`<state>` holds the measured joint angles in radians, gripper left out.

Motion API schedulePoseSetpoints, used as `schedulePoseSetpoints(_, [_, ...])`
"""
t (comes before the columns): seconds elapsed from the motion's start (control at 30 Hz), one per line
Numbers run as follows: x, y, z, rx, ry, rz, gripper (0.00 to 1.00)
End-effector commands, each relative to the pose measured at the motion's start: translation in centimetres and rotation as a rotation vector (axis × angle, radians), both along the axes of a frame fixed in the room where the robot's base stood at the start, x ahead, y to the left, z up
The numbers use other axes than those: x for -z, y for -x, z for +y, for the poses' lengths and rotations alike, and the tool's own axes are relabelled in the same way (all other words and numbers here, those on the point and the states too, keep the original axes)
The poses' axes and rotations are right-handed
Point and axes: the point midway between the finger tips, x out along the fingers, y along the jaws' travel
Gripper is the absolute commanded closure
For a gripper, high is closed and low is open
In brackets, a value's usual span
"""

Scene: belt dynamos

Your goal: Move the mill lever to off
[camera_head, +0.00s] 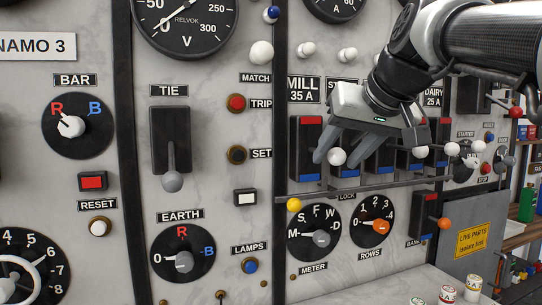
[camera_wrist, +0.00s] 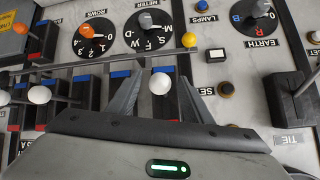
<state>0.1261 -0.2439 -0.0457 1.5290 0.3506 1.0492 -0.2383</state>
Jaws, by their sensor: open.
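The mill lever's block (camera_head: 306,148), red at the top and blue at the bottom, sits under the MILL 35 A label (camera_head: 303,90). The white ball knob (camera_head: 336,156) that appears to be its end stands out at about mid-height. My gripper (camera_head: 346,152) is open, its fingers pointing down and to the left around this knob. In the wrist view, the knob (camera_wrist: 159,83) lies between the two spread fingers, with no clear contact. My gripper hides parts of the neighbouring levers. I cannot tell the lever's exact tilt.
More white-knobbed levers (camera_head: 419,152) stand close on the right. A lock rail (camera_head: 375,187) with a yellow knob (camera_head: 294,204) runs below them. The meter dial (camera_head: 315,233) and rows dial (camera_head: 372,220) are lower. The panel face on the left carries the tie lever (camera_head: 172,181).

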Motion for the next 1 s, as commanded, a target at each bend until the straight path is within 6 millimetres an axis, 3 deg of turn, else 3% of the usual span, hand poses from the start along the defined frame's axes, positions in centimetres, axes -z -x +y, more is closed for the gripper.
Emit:
schedulePoseSetpoints(0.3, [-5.3,5.7,-1.3,0.0,0.0,-0.004,0.54])
schedulePoseSetpoints(0.6, [-9.1,10.3,-2.5,0.0,0.0,-0.001,0.54])
schedulePoseSetpoints(1.0, [-10.1,11.9,-2.9,0.0,0.0,0.002,0.54])
